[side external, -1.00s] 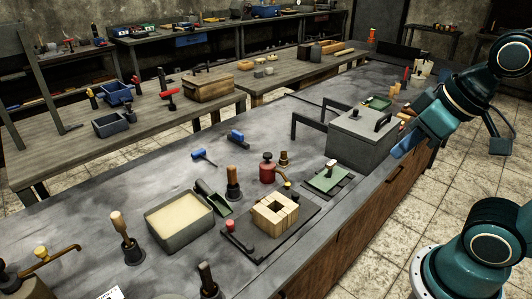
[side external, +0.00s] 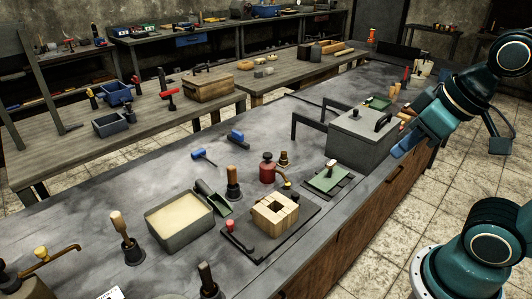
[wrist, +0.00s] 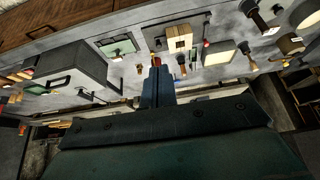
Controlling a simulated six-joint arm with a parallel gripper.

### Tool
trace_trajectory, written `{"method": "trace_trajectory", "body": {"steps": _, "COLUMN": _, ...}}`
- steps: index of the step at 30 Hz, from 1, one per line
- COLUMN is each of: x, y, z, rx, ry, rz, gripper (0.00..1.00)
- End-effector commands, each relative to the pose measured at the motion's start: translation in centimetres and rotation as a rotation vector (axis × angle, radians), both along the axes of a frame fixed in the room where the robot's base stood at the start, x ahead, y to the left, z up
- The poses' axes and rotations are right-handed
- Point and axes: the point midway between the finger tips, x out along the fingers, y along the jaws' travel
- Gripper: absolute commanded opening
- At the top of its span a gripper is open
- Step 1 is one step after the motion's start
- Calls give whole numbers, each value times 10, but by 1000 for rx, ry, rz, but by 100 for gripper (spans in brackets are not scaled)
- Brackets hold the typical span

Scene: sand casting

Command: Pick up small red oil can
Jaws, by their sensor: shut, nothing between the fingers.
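The small red oil can (side external: 267,168) stands upright on the grey bench, behind the wooden block mould, with its curved brass spout toward the right. In the side view my arm's end is at the right, near the grey lidded box and well apart from the can.
The wooden block mould (side external: 275,214) sits on a dark board in front of the can. A green tray (side external: 326,179) and the grey lidded box (side external: 361,137) lie to its right. A wood-handled tool (side external: 233,183) and sand tray (side external: 179,222) stand left.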

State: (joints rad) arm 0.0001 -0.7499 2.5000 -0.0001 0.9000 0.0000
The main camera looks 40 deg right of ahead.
Motion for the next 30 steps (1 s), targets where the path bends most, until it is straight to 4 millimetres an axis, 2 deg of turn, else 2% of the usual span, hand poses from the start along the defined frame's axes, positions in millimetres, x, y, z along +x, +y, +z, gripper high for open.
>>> {"method": "trace_trajectory", "body": {"steps": 3, "x": 0, "y": 0, "z": 0, "rx": 0, "ry": 0, "rz": 0, "gripper": 2}}
{"method": "trace_trajectory", "body": {"steps": 14, "x": 0, "y": 0, "z": 0, "rx": 0, "ry": 0, "rz": 0, "gripper": 73}}
{"method": "trace_trajectory", "body": {"steps": 25, "x": 2, "y": 0, "z": 1, "rx": -1, "ry": 1, "rz": 3, "gripper": 74}}
{"method": "trace_trajectory", "body": {"steps": 30, "x": 13, "y": 0, "z": 4, "rx": -8, "ry": 9, "rz": 17, "gripper": 74}}
